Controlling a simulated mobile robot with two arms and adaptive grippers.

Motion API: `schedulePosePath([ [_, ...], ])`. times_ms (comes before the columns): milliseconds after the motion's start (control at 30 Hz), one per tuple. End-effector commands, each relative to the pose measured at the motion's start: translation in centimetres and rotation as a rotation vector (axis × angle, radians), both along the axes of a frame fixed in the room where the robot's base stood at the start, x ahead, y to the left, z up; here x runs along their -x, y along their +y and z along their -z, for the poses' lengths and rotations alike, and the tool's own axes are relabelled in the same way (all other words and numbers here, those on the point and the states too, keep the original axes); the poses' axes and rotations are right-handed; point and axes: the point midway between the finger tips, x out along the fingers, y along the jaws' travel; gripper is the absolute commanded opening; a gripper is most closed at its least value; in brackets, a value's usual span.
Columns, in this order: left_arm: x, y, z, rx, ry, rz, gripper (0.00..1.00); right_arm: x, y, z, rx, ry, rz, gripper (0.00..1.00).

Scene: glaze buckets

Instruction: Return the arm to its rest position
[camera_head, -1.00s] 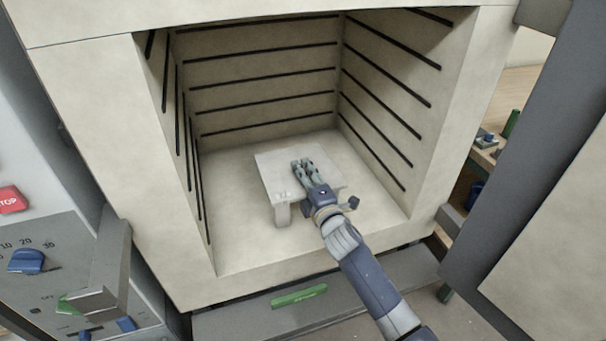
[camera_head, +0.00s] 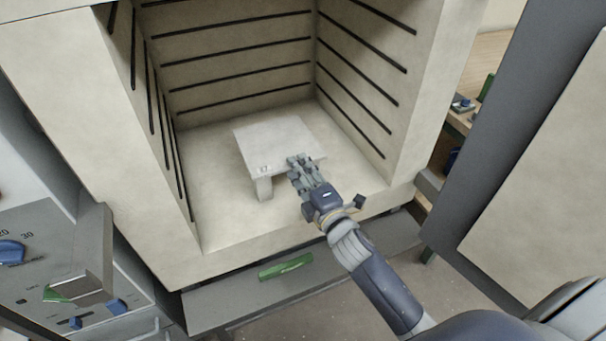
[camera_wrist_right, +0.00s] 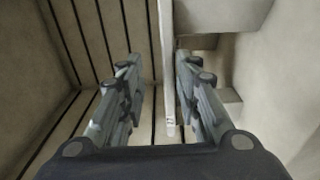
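My right gripper (camera_head: 299,161) is inside the open kiln chamber (camera_head: 205,230), with its fingertips at the front edge of a small pale kiln shelf (camera_head: 275,138). The shelf stands on short supports on the chamber floor, and its top is bare apart from a small mark near the front left corner. In the right wrist view the two fingers (camera_wrist_right: 160,85) are spread apart, with the thin edge of the shelf (camera_wrist_right: 167,65) seen between them. Nothing is gripped. My left gripper is not in view.
The kiln's side walls carry dark heating lines and its front frame (camera_head: 420,110) surrounds the arm. The thick open door (camera_head: 500,150) stands at the right. A control panel (camera_head: 45,260) with a blue knob is at the left. A green label (camera_head: 286,267) lies below the opening.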

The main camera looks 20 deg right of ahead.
Motion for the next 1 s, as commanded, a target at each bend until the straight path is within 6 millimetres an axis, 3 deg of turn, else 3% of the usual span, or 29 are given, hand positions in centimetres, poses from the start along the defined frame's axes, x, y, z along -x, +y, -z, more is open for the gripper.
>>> schedulePosePath([
  [200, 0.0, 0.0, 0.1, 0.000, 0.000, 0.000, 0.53, 1.3, -0.1, 0.0, 0.001, 0.000, 0.000, 0.31],
  [767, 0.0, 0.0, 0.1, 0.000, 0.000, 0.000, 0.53, 1.5, -0.2, 0.1, -0.011, 0.009, 0.006, 0.31],
  [867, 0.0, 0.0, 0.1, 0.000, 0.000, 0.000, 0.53, 2.1, -0.7, 0.8, -0.074, 0.055, 0.038, 0.31],
  [1000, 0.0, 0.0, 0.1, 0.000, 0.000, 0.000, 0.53, 4.6, -2.1, 3.4, -0.271, 0.205, 0.143, 0.31],
])
